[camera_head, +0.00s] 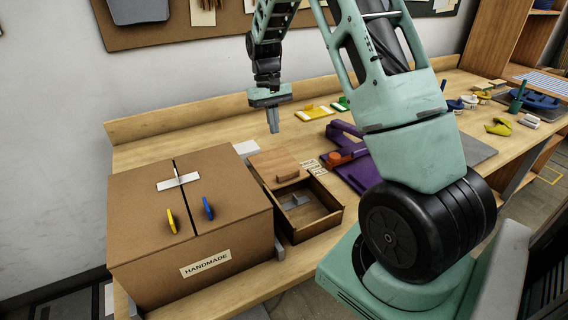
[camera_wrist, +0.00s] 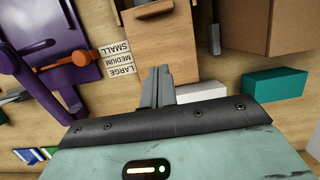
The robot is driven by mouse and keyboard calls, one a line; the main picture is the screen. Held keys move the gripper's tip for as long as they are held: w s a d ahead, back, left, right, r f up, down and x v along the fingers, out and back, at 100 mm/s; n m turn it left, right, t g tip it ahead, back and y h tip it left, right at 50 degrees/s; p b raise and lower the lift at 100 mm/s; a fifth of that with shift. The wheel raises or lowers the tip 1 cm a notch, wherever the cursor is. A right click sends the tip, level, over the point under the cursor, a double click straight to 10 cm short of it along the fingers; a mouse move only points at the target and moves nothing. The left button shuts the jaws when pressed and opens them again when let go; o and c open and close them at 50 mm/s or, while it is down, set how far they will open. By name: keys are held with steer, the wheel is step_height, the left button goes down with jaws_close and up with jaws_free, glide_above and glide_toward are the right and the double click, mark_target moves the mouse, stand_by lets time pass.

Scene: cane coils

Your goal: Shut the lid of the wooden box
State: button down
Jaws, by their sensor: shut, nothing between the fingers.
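The wooden box (camera_head: 316,228) stands on the bench just right of the large cardboard box. Its flat wooden lid (camera_head: 270,160), with a small wooden handle (camera_head: 288,178), covers the back part. The front part is open, and a grey object (camera_head: 295,201) lies inside. My gripper (camera_head: 273,130) is shut and empty, pointing down above the bench behind the wooden box. In the wrist view my shut fingers (camera_wrist: 157,85) appear close to the lid's back edge, and the lid (camera_wrist: 158,48) lies beyond them. I cannot tell whether they touch.
The cardboard box (camera_head: 150,245) marked HANDMADE stands close on the left. A pale block (camera_head: 246,148) lies behind the wooden box. A purple device (camera_head: 352,170) with an orange part and size labels (camera_head: 312,165) are to the right. A teal block (camera_wrist: 275,83) shows in the wrist view.

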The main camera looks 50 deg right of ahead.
mark_target(280, 167)
steer(key=p+x, duration=0.2)
steer(key=x, duration=0.7)
steer(key=shift+s+a, duration=0.15)
steer(key=s+p, duration=0.1)
steer(key=s+a, duration=0.1)
steer(key=s, duration=0.1)
steer(key=shift+f+p, duration=0.1)
steer(key=shift+p, duration=0.3)
steer(key=shift+s+a+f, duration=0.1)
steer(key=shift+s+f, duration=0.05)
steer(key=shift+s, duration=0.2)
